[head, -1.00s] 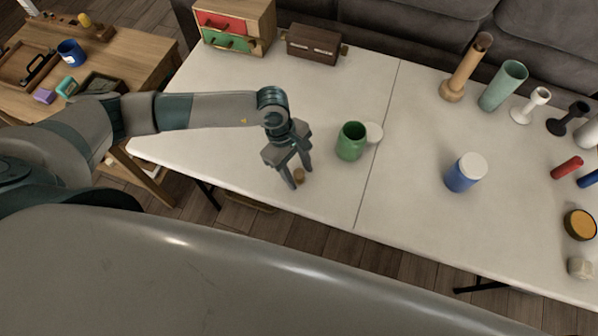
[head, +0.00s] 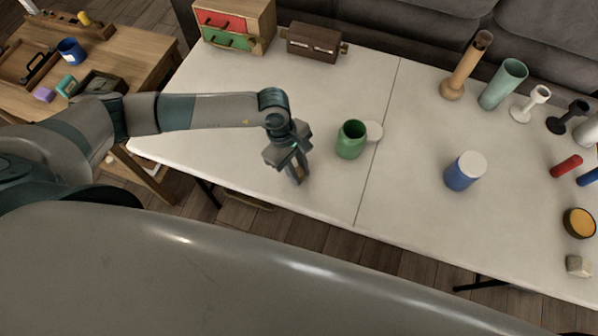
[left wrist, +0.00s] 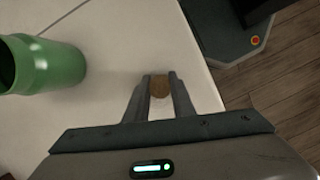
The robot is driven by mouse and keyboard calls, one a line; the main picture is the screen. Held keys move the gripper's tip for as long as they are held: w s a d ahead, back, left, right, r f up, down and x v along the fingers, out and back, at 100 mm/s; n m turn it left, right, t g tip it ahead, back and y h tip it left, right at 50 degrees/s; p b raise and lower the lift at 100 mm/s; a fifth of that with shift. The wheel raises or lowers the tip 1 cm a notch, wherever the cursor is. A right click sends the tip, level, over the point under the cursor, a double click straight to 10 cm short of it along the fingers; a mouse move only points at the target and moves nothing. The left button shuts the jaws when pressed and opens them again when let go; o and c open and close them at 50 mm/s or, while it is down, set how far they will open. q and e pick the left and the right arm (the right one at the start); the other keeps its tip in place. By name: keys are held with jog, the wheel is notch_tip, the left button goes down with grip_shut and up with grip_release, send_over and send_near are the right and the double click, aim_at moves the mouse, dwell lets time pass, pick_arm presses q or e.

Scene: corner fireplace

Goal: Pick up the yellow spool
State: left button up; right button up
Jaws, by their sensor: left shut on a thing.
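The yellow spool (left wrist: 159,86) looks like a small brownish-yellow piece in the left wrist view, between the two fingertips. My left gripper (head: 298,179) is shut on it, low over the near edge of the white table (head: 230,110). In the head view the fingers hide most of the spool. I cannot tell if it still touches the tabletop. My right gripper is not in view.
A green jar (head: 351,140) with a white lid (head: 373,132) beside it stands right of my left gripper. A blue jar (head: 462,172) stands farther right. A small drawer cabinet (head: 235,24) and a brown box (head: 313,42) are at the back.

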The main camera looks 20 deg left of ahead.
aim_at(302, 173)
pick_arm(q)
jog(key=shift+r, duration=0.15)
jog(key=shift+r+b, duration=0.5)
jog(key=shift+r, duration=0.1)
notch_tip(302, 173, up, 2)
jog(key=shift+w+r+b, duration=0.1)
jog(key=shift+r+b, duration=0.1)
jog(key=shift+b, duration=0.55)
jog(key=s+d+r+b, duration=0.3)
jog(key=s+d+r, duration=0.2)
jog(key=s, duration=0.5)
notch_tip(302, 173, up, 2)
jog(key=shift+s+d+r, duration=0.1)
jog(key=shift+s+d, duration=0.1)
jog(key=shift+d, duration=0.1)
